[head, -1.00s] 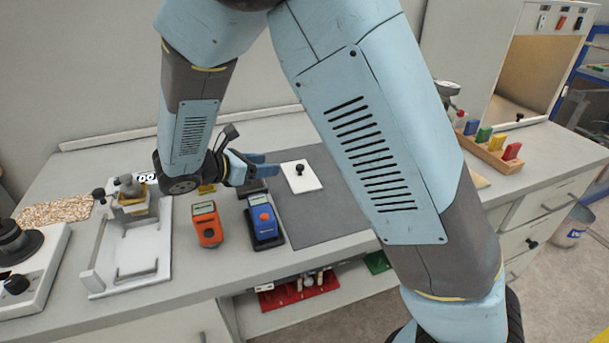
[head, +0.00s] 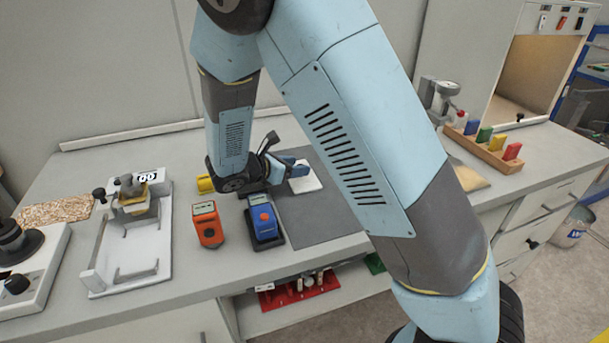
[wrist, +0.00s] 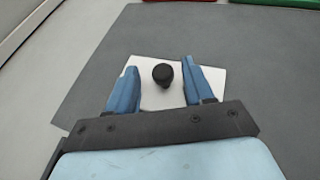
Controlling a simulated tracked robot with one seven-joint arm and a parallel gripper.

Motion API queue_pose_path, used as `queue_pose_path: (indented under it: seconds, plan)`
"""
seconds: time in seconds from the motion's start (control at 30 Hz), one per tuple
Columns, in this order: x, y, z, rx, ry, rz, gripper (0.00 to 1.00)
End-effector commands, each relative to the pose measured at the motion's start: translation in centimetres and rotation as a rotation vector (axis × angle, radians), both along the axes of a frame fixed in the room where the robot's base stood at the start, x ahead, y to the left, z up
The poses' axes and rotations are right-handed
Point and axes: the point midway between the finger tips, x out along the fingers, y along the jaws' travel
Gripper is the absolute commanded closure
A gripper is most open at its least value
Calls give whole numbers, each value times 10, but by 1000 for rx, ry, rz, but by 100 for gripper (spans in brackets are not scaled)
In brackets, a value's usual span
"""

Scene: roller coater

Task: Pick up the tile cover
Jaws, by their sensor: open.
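The tile cover is a white square plate (wrist: 151,70) with a black knob (wrist: 163,74) on top. It lies on the grey mat (wrist: 250,60) in the wrist view. My gripper (wrist: 158,78) is open, with one blue finger on each side of the knob. The fingers show over the plate's left and right parts; I cannot tell their height above it. In the head view my gripper (head: 298,170) is over the cover, and only part of the white plate (head: 311,182) shows. The knob is hidden there.
An orange meter (head: 207,224) and a blue meter (head: 264,219) stand left of the mat. A white coater frame (head: 125,240) is further left. A wooden rack (head: 488,150) with coloured blocks is at the right. The mat's front part is clear.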

Motion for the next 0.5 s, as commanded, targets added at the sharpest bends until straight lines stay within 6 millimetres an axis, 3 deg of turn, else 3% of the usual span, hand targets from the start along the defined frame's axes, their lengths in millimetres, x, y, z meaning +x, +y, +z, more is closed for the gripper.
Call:
queue_pose_path:
  seconds: [0.17, 0.4, 0.5]
  plan:
    - [12, -16, -9, -1, -1, -2, 48]
    - [14, -18, -10, 1, -1, 0, 48]
    - [14, -18, -10, 1, -1, 0, 57]
